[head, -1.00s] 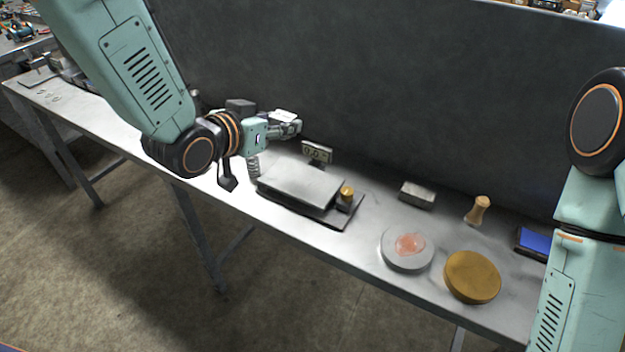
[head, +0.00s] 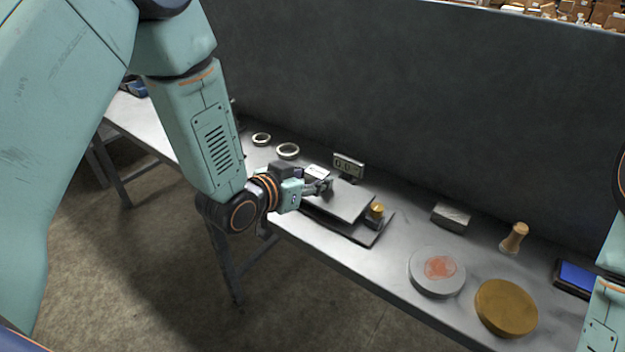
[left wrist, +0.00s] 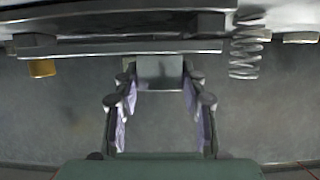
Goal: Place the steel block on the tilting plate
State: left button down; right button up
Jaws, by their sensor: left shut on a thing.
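The tilting plate (head: 345,205) is a flat grey plate on a darker base, with a brass knob (head: 376,210) at its right end. Its edge also crosses the left wrist view (left wrist: 90,47), where a coil spring (left wrist: 246,45) shows. My left gripper (head: 325,187) is over the left part of the plate. In the left wrist view its fingers are shut on the grey steel block (left wrist: 160,70). The block is right at the plate; I cannot tell whether it touches. In the head view the gripper largely hides the block. My right gripper is out of view.
A small display (head: 348,166) stands behind the plate. To the right are a grey block with a pale top (head: 450,215), a wooden-handled stamp (head: 514,238), a round grey disc (head: 437,272), a brass disc (head: 506,307) and a blue pad (head: 577,279). Two rings (head: 287,151) lie behind left.

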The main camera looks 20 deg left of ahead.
pick_arm(q)
jog(key=shift+w+a, duration=0.15)
jog(key=shift+w, duration=0.05)
jog(key=shift+s, duration=0.25)
jog(key=c, duration=1.2)
grip_release()
jog(key=shift+f, duration=0.1)
jog(key=o, duration=0.5)
jog(key=shift+w+f, duration=0.1)
jog(key=shift+w, duration=0.05)
jog(key=shift+c, duration=0.2)
jog(key=shift+r, duration=0.25)
